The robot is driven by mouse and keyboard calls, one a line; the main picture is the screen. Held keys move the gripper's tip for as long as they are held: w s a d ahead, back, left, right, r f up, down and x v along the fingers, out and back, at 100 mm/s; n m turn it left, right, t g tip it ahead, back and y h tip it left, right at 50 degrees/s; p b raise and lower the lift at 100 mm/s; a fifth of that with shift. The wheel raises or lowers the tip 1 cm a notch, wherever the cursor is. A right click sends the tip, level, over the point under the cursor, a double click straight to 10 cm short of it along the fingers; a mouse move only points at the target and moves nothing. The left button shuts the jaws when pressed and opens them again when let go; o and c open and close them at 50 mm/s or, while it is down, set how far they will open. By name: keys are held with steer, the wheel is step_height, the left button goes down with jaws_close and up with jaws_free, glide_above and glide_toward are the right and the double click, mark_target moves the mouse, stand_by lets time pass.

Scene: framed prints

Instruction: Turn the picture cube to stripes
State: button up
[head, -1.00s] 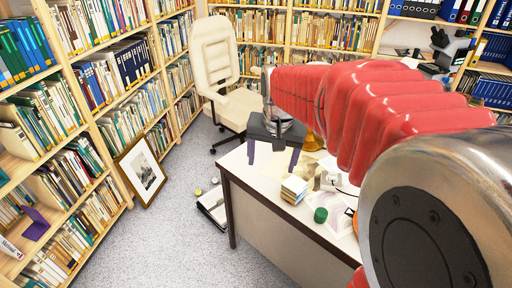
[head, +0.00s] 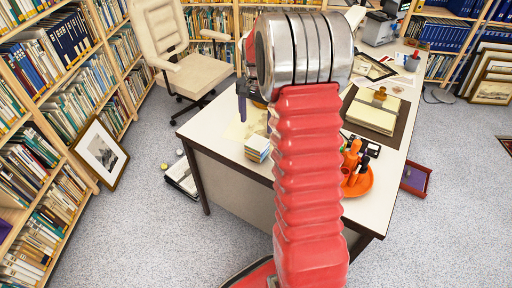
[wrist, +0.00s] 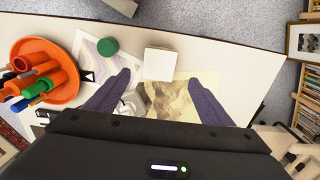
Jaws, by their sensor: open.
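The picture cube (head: 257,148) sits on the desk near its left front edge, with a pale top and coloured bands on its visible side. In the wrist view the cube (wrist: 158,64) shows only a plain white top. My gripper (wrist: 160,77) is open and empty, its two dark purple fingers apart. Their tips lie left and right of the cube's near edge in that view; their height above it is hard to judge. In the head view one finger (head: 241,100) shows beyond the cube, and my arm hides the rest.
A green round lid (wrist: 107,46) lies beside the cube. An orange dish (wrist: 68,92) with orange cups and pens stands farther left. Flat printed sheets (wrist: 188,92) lie under and around the fingers. A framed print (head: 98,153) leans against the bookshelf; the floor left of the desk is mostly clear.

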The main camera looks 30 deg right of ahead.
mark_target(256, 142)
steer(key=shift+f, duration=0.15)
step_height(256, 142, down, 14)
steer(key=shift+r, duration=0.25)
stand_by(0.7)
steer(key=shift+c, duration=0.3)
steer(key=c, duration=0.9)
steer(key=shift+a, duration=0.15)
steer(key=shift+c, duration=0.4)
